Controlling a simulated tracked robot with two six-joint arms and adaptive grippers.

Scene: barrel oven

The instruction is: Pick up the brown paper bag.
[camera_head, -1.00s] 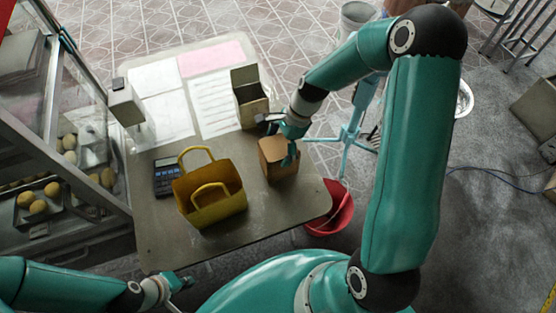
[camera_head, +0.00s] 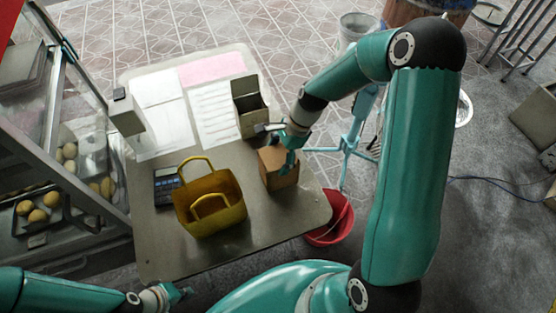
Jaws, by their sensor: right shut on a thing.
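The brown paper bag (camera_head: 279,174) stands upright near the right side of the table (camera_head: 275,215). My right gripper (camera_head: 288,156) reaches it from above and behind and is shut on its upper part. One finger lies over the bag's top right edge; the other is partly hidden. The bag appears to be still at table level. My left gripper (camera_head: 175,292) is low in front of the table's near edge, away from the bag. Its fingers are too small to tell whether they are open.
A yellow handled bag (camera_head: 215,222) and a calculator (camera_head: 166,186) are left of the brown bag. An open metal box (camera_head: 251,117) stands just behind it. Papers (camera_head: 215,112) cover the table's back. A red bucket (camera_head: 328,233) is beside the table's right edge. A glass case (camera_head: 60,130) borders the left.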

